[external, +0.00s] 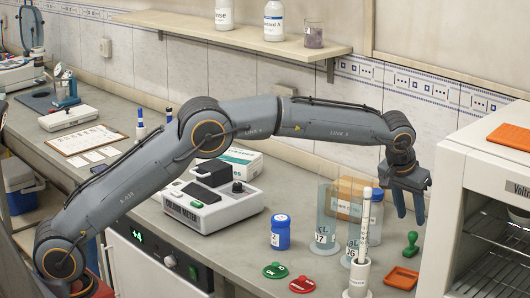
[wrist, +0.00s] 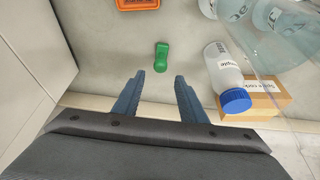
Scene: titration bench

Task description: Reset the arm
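My arm reaches out over the bench toward the right. My gripper (external: 410,205) hangs pointing down, between the glassware and the white oven on the right. In the wrist view my gripper (wrist: 161,88) shows two blue fingers set well apart with nothing between them. A green stamp (external: 411,245) stands on the bench below it; in the wrist view the stamp (wrist: 161,57) shows just beyond the fingertips, apart from them. A blue-capped sample bottle (wrist: 224,75) stands to the right of the fingers in the wrist view.
An orange tray (external: 401,278) lies in front of the stamp. Tall glass vessels (external: 325,225), a cardboard box (external: 346,197) and a white holder with a rod (external: 358,275) crowd the left side. The white oven (external: 455,200) stands close on the right. A shelf (external: 240,36) runs along the wall.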

